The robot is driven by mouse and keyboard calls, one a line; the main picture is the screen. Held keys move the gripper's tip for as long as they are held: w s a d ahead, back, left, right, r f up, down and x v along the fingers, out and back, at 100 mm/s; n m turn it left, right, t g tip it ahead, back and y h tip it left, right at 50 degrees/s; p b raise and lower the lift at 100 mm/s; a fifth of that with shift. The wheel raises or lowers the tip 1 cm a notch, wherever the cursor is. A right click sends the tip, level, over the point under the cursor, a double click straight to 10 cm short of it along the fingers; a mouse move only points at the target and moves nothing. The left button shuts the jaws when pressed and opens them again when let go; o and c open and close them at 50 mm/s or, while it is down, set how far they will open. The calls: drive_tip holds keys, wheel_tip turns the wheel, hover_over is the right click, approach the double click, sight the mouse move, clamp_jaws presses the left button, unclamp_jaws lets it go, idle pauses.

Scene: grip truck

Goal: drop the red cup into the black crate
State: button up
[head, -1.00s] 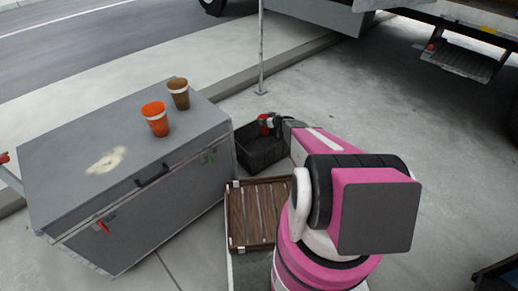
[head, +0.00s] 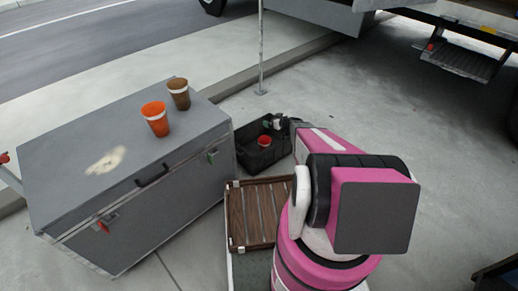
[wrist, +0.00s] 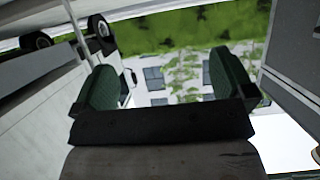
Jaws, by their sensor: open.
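The black crate (head: 246,152) stands on the ground to the right of the grey case. The red cup (head: 263,142) is inside the crate, low down and apart from my gripper. My gripper (head: 272,122) is over the crate's far right part, just above the cup. In the wrist view my gripper (wrist: 165,88) has its two green-padded fingers wide apart with nothing between them. The cup does not show in the wrist view.
A grey case (head: 75,150) on the left bears an orange cup (head: 156,118) and a brown cup (head: 179,93). A wooden slatted crate (head: 235,215) stands in front of the black crate. A thin pole (head: 261,50) rises behind it. Open pavement lies to the right.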

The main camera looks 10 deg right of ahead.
drive_tip(key=v, duration=0.5)
drive_tip(key=s+a+r+m+g, duration=0.1)
drive_tip(key=s+a+r+g, duration=0.35)
drive_tip(key=s+r, duration=0.2)
drive_tip(key=s+a+r+g, duration=0.3)
drive_tip(key=s+a+r, duration=0.2)
drive_tip(key=s, duration=0.3)
drive_tip(key=s+d+r+m+g+h, duration=0.3)
drive_tip(key=s+r+m+h, duration=0.3)
drive_tip(key=s, duration=0.8)
wheel_tip(320, 180, up, 3)
drive_tip(key=shift+r+h, duration=0.2)
drive_tip(key=shift+h, duration=0.8)
